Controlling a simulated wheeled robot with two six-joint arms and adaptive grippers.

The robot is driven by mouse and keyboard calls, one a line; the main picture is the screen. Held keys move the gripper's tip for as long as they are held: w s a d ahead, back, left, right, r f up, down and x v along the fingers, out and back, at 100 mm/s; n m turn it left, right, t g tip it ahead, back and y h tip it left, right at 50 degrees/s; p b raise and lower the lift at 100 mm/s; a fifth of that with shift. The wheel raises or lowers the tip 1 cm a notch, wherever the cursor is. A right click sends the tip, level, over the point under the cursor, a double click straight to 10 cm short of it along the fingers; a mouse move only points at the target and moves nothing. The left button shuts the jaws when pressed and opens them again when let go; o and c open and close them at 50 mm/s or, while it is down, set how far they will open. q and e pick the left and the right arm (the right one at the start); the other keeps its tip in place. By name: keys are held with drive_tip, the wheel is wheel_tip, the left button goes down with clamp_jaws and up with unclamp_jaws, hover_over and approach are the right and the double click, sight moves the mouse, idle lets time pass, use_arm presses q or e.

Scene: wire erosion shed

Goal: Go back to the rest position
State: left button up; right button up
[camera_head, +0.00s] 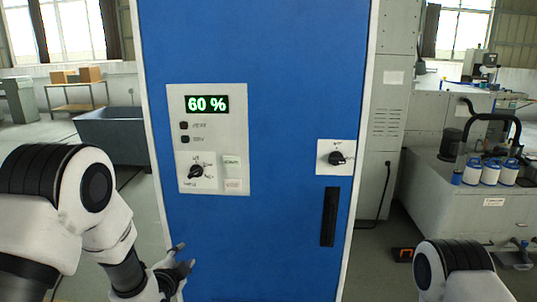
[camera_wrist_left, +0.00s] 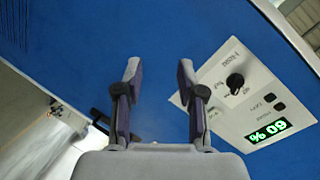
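My left gripper (camera_head: 186,257) is low in the head view, in front of the lower left part of a blue cabinet (camera_head: 275,80). In the left wrist view the left gripper (camera_wrist_left: 158,68) has its two fingers apart with nothing between them, and the blue cabinet front (camera_wrist_left: 120,35) lies beyond. In the head view the gripper is below the grey control panel (camera_head: 235,140) and apart from its black rotary knob (camera_head: 196,171). Part of my right arm shows at lower right; the right gripper is out of view.
The panel display (camera_head: 207,104) reads "60 %". A second rotary switch (camera_head: 337,158) sits above a black vertical handle (camera_head: 329,217) on the cabinet's right. A grey machine (camera_head: 485,210) with blue-and-white canisters stands at right. A dark blue tub (camera_head: 110,132) stands behind at left.

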use_arm(q)
drive_tip(key=s+a+f+n+g, duration=0.1)
drive_tip(key=s+f+n+g, duration=0.5)
drive_tip(key=s+f, duration=1.65)
drive_tip(key=s+f+n+g, duration=0.2)
drive_tip(key=s+n+g, duration=0.1)
drive_tip(key=s, duration=0.6)
drive_tip(key=s+f+n+g, duration=0.3)
drive_tip(key=s+g, duration=0.3)
drive_tip(key=s, duration=0.3)
drive_tip(key=shift+a+n, duration=0.2)
drive_tip(key=shift+n, duration=0.1)
drive_tip(key=shift+w, duration=0.15)
